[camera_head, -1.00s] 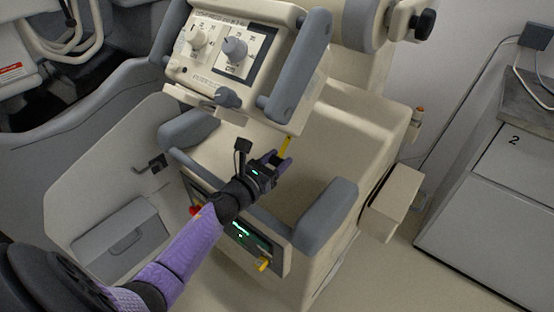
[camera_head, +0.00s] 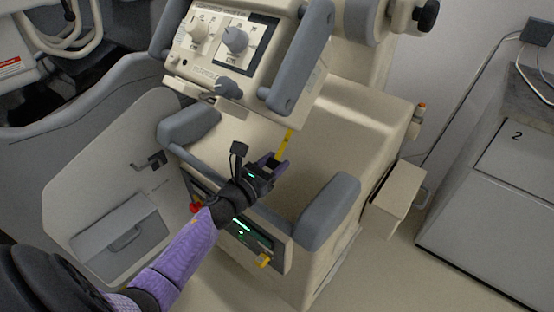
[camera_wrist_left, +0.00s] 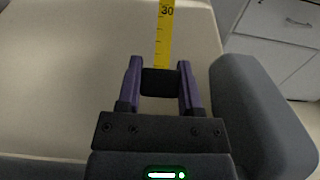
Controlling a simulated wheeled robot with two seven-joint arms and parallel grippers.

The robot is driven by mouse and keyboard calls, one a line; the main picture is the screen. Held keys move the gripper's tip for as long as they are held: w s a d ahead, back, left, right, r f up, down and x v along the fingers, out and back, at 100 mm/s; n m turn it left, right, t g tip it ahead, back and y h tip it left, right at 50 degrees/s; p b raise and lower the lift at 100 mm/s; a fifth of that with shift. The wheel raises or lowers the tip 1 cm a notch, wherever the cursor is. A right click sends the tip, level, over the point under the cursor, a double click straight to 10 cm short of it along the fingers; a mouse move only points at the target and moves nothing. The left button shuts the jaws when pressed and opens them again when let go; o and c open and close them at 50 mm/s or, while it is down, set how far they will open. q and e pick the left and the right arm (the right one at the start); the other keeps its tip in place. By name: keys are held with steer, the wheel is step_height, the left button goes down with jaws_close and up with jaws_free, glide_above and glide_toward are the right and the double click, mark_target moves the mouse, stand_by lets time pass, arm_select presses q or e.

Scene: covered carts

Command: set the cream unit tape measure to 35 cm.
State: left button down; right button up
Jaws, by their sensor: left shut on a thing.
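In the left wrist view the tape (camera_wrist_left: 163,38) shows a printed 30 a little beyond my fingertips (camera_wrist_left: 160,68). A dark piece (camera_wrist_left: 160,82) sits between the purple fingers at the tape's end, and the left gripper is shut on it. The tape's upper end is out of the wrist view. My right gripper is not in view.
Grey padded arms (camera_head: 328,212) stand on the cream base beside my left arm. A lower panel with a green display (camera_head: 250,235) and a yellow tab sits below the gripper. A grey cabinet marked 2 (camera_head: 490,215) stands at right.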

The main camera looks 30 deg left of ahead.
arm_select(q)
steer(key=shift+s+f+b, duration=0.25)
steer(key=shift+s+f, duration=0.1)
steer(key=shift+f, duration=0.2)
steer(key=shift+s+f+b, duration=0.2)
steer(key=shift+s+f, duration=0.1)
steer(key=shift+f, duration=0.25)
steer(key=shift+s+f, duration=0.1)
steer(key=shift+s, duration=0.25)
steer(key=shift+a+r, duration=0.1)
steer(key=shift+r, duration=0.1)
steer(key=shift+c, duration=1.2)
jaws_free()
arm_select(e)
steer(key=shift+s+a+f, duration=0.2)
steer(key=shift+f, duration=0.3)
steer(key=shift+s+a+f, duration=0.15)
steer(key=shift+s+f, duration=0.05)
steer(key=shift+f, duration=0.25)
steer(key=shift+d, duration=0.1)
